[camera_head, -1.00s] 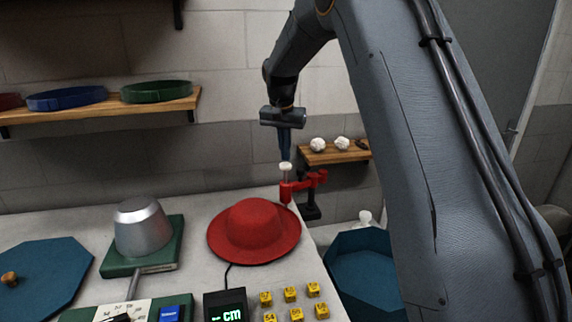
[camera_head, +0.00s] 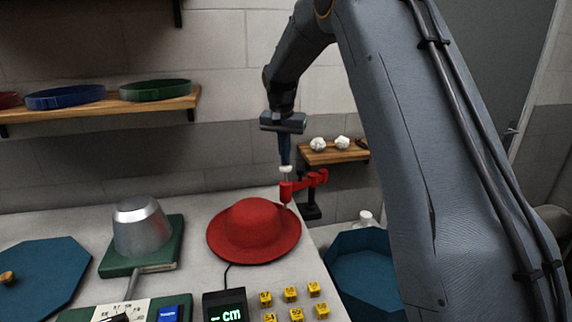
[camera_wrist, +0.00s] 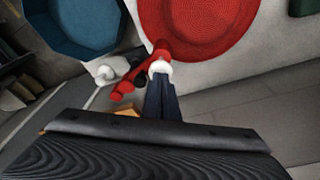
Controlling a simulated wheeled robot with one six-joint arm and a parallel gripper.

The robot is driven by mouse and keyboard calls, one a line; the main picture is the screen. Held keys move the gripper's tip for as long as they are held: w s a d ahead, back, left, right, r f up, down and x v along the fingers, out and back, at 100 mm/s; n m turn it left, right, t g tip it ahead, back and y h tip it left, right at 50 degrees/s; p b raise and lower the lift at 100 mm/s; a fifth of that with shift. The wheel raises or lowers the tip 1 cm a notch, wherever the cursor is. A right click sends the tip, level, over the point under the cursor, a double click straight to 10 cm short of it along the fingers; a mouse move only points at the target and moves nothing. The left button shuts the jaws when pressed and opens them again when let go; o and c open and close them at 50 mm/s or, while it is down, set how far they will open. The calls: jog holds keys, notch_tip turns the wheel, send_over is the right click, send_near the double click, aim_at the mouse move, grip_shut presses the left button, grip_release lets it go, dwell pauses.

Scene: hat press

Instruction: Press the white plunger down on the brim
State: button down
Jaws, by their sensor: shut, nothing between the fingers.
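A red hat (camera_head: 252,222) lies brim down on the pale table near its right edge. A red clamp tool (camera_head: 305,184) stands at the far right of its brim, and its lower end reaches the brim. The white plunger (camera_head: 286,169) sits on top of the clamp. My gripper (camera_head: 285,160) points straight down with its fingers closed and empty, its tips at the plunger's top. In the wrist view the fingertips (camera_wrist: 160,82) cover part of the plunger (camera_wrist: 160,68), next to the hat's red brim (camera_wrist: 200,55). I cannot tell how hard they touch.
A metal block on a green base (camera_head: 140,228) stands left of the hat. A display (camera_head: 225,305) and several yellow blocks (camera_head: 290,294) are in front. A blue octagonal bin (camera_head: 365,275) stands right of the table. A small shelf (camera_head: 335,155) holds white balls.

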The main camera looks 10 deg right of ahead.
aim_at(286, 168)
jog(key=shift+f, duration=0.65)
jog(key=shift+f+b, duration=0.45)
jog(key=shift+f, duration=0.7)
jog(key=shift+s+f, duration=0.15)
jog(key=shift+f, duration=0.15)
dwell(0.5)
notch_tip(286, 168, up, 12)
jog(key=p, duration=0.5)
jog(key=shift+f+p, duration=0.25)
jog(key=shift+p, duration=0.15)
dwell(0.4)
jog(key=s+f+n+b, duration=0.2)
jog(key=s+f, duration=0.4)
jog(key=s, duration=0.6)
jog(key=s+f+n+b, duration=0.2)
jog(key=s+f, duration=0.4)
jog(key=s, duration=0.6)
jog(key=s+f+n+y+b, duration=0.1)
jog(key=s+f, duration=0.5)
jog(key=s, duration=0.6)
jog(key=shift+s+f+n+g+b, duration=0.3)
jog(key=shift+n+b, duration=0.2)
jog(key=shift+b, duration=0.5)
